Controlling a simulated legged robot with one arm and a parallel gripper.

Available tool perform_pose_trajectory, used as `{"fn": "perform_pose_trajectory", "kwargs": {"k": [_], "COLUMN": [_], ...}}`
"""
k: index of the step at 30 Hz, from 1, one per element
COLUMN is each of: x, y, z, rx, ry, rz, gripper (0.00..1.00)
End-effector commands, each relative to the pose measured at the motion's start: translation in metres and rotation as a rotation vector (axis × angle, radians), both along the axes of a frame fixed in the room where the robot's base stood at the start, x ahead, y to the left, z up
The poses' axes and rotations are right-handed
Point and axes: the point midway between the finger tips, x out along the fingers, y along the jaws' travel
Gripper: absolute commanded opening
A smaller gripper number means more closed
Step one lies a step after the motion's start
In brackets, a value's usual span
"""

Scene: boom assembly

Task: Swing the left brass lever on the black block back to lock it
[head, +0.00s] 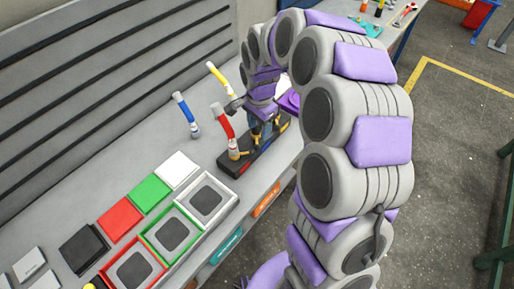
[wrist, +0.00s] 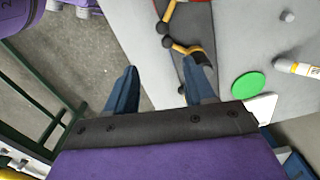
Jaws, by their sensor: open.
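The black block (head: 232,168) lies on the grey bench. A red tube with white ends (head: 225,125) stands at its near left end, with brass beside its foot. My gripper (head: 262,125) reaches down over the block's far half, and my wrist hides part of it. In the wrist view, the block (wrist: 198,20) shows at the top with two brass levers with black ball ends. The nearer brass lever (wrist: 184,48) lies close to my right finger. Contact cannot be told. The other lever (wrist: 169,11) is farther up. My gripper (wrist: 160,66) is open, with nothing between its blue fingers.
A blue tube (head: 186,114) and a yellow tube (head: 219,80) stand behind the block. Coloured square plates (head: 149,193) and framed trays (head: 205,200) fill the bench at the near left. A green disc (wrist: 248,85) lies on the grey surface right of my fingers.

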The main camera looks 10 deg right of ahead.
Motion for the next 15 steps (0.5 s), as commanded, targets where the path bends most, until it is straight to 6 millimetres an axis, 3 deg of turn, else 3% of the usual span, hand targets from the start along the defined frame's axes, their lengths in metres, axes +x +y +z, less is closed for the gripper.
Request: {"fn": "perform_pose_trajectory", "kwargs": {"k": [6,15], "x": [-0.003,-0.002], "y": [0.017,0.007], "z": [-0.048,-0.093], "rx": [-0.015,-0.002], "ry": [0.009,0.010], "rz": [0.007,0.007], "gripper": [0.54,0.54]}}
